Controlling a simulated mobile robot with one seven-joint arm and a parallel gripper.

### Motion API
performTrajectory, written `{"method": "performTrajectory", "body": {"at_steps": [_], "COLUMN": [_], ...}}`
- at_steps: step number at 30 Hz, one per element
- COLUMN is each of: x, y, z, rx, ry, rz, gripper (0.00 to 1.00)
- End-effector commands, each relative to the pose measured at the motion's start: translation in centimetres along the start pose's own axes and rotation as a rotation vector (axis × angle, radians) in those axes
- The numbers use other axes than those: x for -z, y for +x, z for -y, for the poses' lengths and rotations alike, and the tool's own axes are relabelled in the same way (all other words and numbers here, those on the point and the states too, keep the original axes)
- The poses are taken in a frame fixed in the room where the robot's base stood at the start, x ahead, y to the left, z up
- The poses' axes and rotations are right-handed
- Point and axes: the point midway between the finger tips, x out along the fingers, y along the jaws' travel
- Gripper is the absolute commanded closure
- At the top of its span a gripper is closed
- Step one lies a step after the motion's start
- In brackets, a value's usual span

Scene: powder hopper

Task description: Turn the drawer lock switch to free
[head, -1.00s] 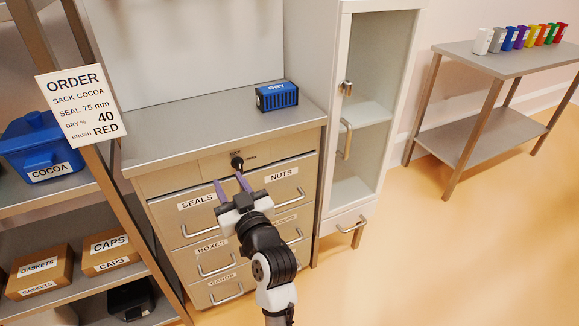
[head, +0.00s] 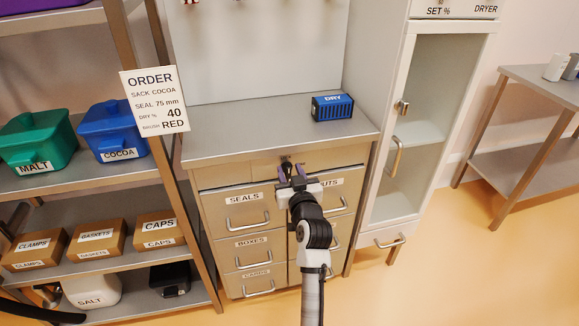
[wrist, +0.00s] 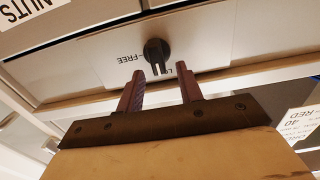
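The drawer lock switch is a dark round knob (wrist: 156,52) on a pale plate in the wrist view, with the word FREE beside it and a second, partly hidden label below. In the head view the switch (head: 286,164) sits at the top middle of the drawer cabinet (head: 222,183). In the head view my gripper (head: 291,172) is in front of the switch and partly hides the labels there.
Drawers with handles, such as SEALS (head: 247,222), lie below the switch. A glass-door dryer cabinet (head: 407,130) is at right, a shelf rack (head: 185,155) at left. An order card (head: 155,100) hangs between.

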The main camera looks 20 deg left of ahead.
Motion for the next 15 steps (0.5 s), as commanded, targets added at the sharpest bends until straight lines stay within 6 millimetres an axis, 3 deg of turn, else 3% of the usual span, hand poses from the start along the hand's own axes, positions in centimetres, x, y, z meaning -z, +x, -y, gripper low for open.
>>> {"method": "performTrajectory", "body": {"at_steps": [5, 13, 15], "x": [0.03, 0.01, 0.0], "y": [1.23, 1.37, 1.36], "z": [0.02, 0.02, 0.01], "rx": [0.0, 0.0, 0.0], "ry": [-0.001, -0.001, -0.001], "rz": [0.0, -0.001, -0.001], "gripper": [0.64, 0.64, 0.7]}}
